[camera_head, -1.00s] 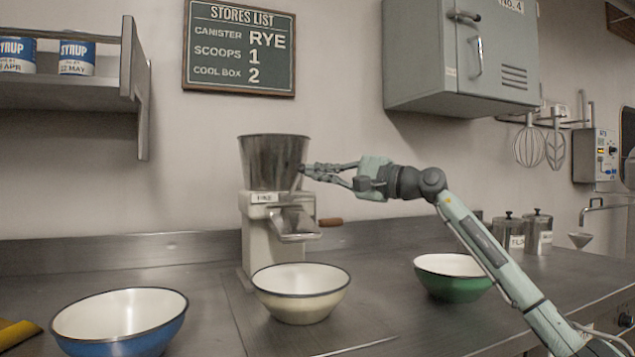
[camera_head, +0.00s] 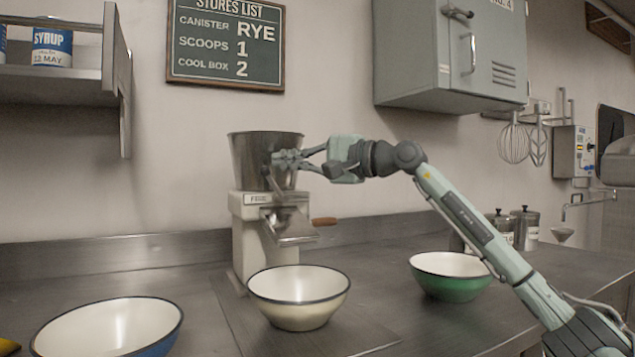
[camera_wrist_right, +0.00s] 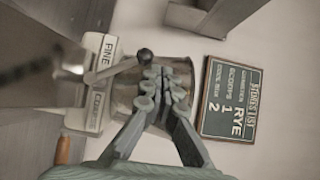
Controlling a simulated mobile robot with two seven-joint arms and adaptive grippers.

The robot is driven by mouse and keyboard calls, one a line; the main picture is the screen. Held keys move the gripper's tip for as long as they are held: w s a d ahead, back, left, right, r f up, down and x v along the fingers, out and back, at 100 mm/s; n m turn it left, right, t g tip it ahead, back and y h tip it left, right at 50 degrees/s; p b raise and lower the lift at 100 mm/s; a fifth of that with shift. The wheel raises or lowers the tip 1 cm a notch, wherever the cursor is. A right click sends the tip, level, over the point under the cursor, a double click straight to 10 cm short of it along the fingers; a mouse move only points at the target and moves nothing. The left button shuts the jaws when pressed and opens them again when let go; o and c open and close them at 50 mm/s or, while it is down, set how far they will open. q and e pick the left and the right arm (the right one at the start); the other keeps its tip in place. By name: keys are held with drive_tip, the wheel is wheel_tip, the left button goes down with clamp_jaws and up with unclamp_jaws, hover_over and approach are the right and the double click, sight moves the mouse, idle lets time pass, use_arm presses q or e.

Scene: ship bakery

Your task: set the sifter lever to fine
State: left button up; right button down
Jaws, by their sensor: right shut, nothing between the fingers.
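The sifter has a dark metal hopper (camera_head: 250,150) on a cream body (camera_head: 247,240), with a brown handle (camera_head: 324,221) at its right. In the right wrist view, a FINE label (camera_wrist_right: 107,53) and a COARSE label (camera_wrist_right: 95,108) sit on its face. The sifter lever (camera_wrist_right: 120,66) rises between them, leaning somewhat to the FINE side, and ends in a dark knob (camera_wrist_right: 145,55). My right gripper (camera_head: 284,159) is shut and empty in front of the hopper. Its fingertips (camera_wrist_right: 155,75) are close beside the knob; contact cannot be told. My left gripper is out of view.
A cream bowl (camera_head: 260,292) stands below the sifter's spout. A blue bowl (camera_head: 160,333) is at front left, a green bowl (camera_head: 450,285) to the right. A wall cabinet (camera_head: 420,60) hangs above my right arm. A shelf (camera_head: 60,90) is at upper left.

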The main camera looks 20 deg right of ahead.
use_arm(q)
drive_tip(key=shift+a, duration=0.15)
use_arm(e)
drive_tip(key=shift+a, duration=0.35)
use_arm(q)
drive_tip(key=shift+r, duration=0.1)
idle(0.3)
